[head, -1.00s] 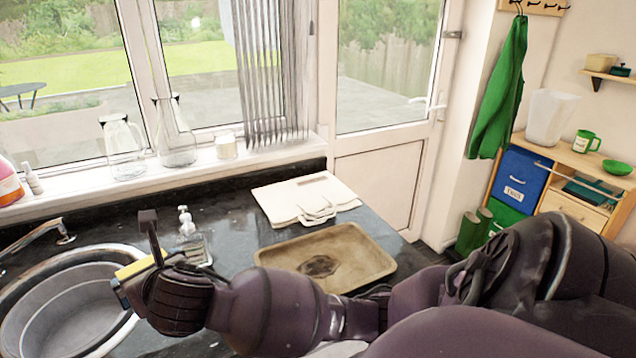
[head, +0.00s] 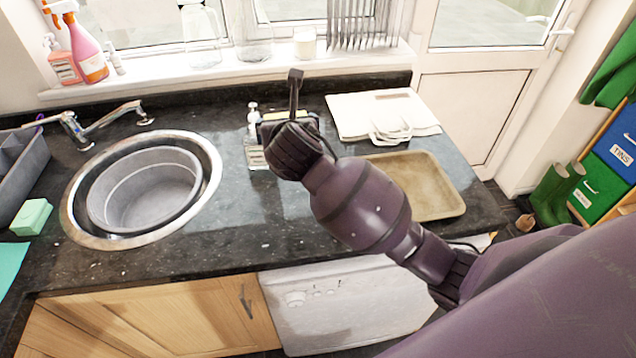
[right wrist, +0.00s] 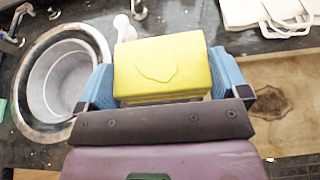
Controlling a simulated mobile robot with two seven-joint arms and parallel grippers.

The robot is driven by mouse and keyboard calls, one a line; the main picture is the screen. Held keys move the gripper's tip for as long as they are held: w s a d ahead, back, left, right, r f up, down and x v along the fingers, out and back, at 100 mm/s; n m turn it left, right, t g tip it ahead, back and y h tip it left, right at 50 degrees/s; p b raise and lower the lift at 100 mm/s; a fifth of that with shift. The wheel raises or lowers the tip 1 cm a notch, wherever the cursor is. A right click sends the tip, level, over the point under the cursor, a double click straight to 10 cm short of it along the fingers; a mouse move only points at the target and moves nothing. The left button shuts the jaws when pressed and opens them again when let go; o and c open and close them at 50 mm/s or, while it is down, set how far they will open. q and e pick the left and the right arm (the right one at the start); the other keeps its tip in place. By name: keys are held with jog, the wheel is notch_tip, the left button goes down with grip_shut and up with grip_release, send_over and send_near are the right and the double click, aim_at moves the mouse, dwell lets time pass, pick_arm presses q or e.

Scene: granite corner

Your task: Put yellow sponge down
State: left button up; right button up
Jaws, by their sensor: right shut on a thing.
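The yellow sponge (right wrist: 162,68) is between the blue fingers of my right gripper (right wrist: 162,80), which is shut on it, in the right wrist view. In the head view only a thin yellow strip of the sponge (head: 287,116) shows behind my right gripper (head: 285,122). The gripper is over the black counter (head: 240,228), between the sink and the brown tray. I cannot tell its height above the counter. My left gripper is not in view.
The sink with a grey tub (head: 146,190) is left. A soap bottle (head: 255,150) stands beside my gripper. White chopping boards (head: 372,112) and a stained brown tray (head: 436,190) are right. A green sponge (head: 32,217) lies far left. Counter in front of the sink is clear.

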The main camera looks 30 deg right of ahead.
aim_at(294, 200)
notch_tip(294, 200, down, 19)
jog(key=shift+f+b, duration=0.15)
jog(key=shift+b, duration=0.9)
jog(key=o, duration=0.6)
jog(key=shift+f, duration=0.1)
jog(key=shift+c, duration=0.2)
